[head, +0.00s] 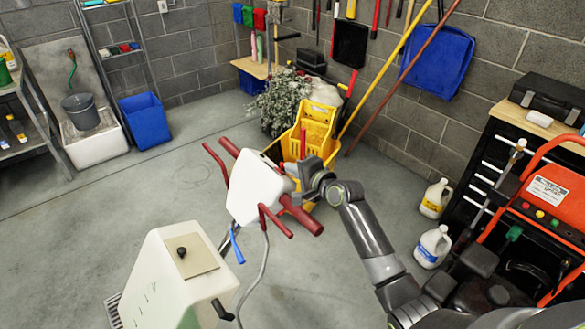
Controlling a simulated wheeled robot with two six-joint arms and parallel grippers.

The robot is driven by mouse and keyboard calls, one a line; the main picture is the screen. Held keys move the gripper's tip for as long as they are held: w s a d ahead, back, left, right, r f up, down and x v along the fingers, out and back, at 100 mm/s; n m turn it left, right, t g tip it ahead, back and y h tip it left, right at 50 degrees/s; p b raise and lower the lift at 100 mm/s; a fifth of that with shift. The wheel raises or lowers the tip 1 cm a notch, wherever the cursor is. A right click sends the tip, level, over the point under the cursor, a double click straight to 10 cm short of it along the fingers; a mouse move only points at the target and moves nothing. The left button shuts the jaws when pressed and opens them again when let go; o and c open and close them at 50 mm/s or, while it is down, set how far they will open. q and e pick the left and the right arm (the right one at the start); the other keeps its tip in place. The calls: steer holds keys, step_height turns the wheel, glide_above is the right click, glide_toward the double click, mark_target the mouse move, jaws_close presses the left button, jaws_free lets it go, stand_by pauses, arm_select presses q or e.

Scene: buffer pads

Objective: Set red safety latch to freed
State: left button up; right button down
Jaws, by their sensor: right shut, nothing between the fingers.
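A floor machine stands in the lower left of the head view, with a pale body (178,290) and a white handle head (255,188). Dark red grips (303,219) stick out on both sides of the head, with thinner red levers (216,166) beside them. Which red part is the safety latch I cannot tell. My right gripper (293,171) is shut and empty at the right side of the white head. It overlaps the head's edge in the picture; whether it touches I cannot tell. My left gripper is out of view.
A yellow mop bucket (315,130) and a leafy plant (283,103) stand behind the handle head. White jugs (433,247) and an orange-framed machine (560,180) are at the right. A grey cable (262,270) hangs from the head. Floor at the left is clear.

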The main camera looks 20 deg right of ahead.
steer(key=shift+w, duration=0.15)
steer(key=shift+w+a, duration=0.25)
steer(key=shift+w, duration=0.35)
steer(key=shift+w+a, duration=0.2)
steer(key=shift+w, duration=0.35)
steer(key=shift+s+r, duration=0.1)
